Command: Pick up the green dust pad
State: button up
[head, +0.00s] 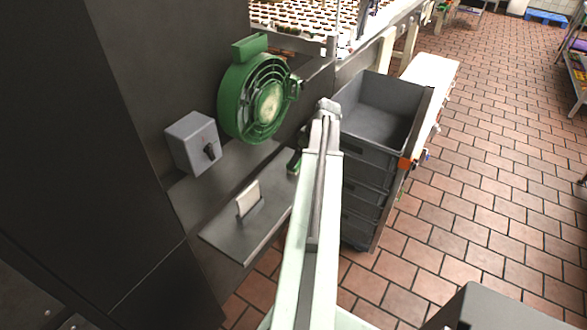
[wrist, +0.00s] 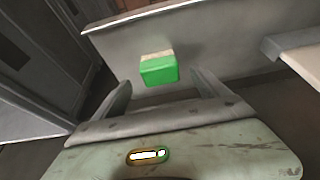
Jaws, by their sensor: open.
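The green dust pad (wrist: 158,71) is a small green block with a pale strip along its top edge. In the wrist view it is just ahead of my gripper (wrist: 160,88), roughly centred between the two fingers. My gripper is open, with one finger to each side of the view and nothing held. I cannot tell whether the fingertips reach beside the pad. In the head view a small green patch (head: 293,165), probably the pad, shows at the far end of the grey metal shelf (head: 225,228). My arm hides most of that area.
A white upright piece (head: 248,197) stands on the shelf. A grey switch box (head: 190,143) and a round green fan (head: 243,105) are above it. Stacked grey crates (head: 385,105) are right of my arm. The tiled floor (head: 480,190) farther right is largely clear.

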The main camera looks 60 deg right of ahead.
jog(key=shift+f, duration=0.15)
jog(key=b+x, duration=0.4)
jog(key=x, duration=0.1)
jog(key=shift+f+b, duration=0.2)
jog(key=shift+b, duration=0.2)
jog(key=shift+r, duration=0.2)
jog(key=c, duration=1.5)
jog(key=shift+r+p, duration=0.55)
jog(key=shift+p, duration=0.2)
notch_tip(320, 180, up, 3)
jog(key=p, duration=0.3)
jog(key=shift+r, duration=0.1)
jog(key=s, duration=0.5)
jog(key=s+a, duration=0.1)
jog(key=s, duration=0.4)
jog(key=s+a+p, duration=0.1)
jog(key=s, duration=0.5)
jog(key=shift+r, duration=0.35)
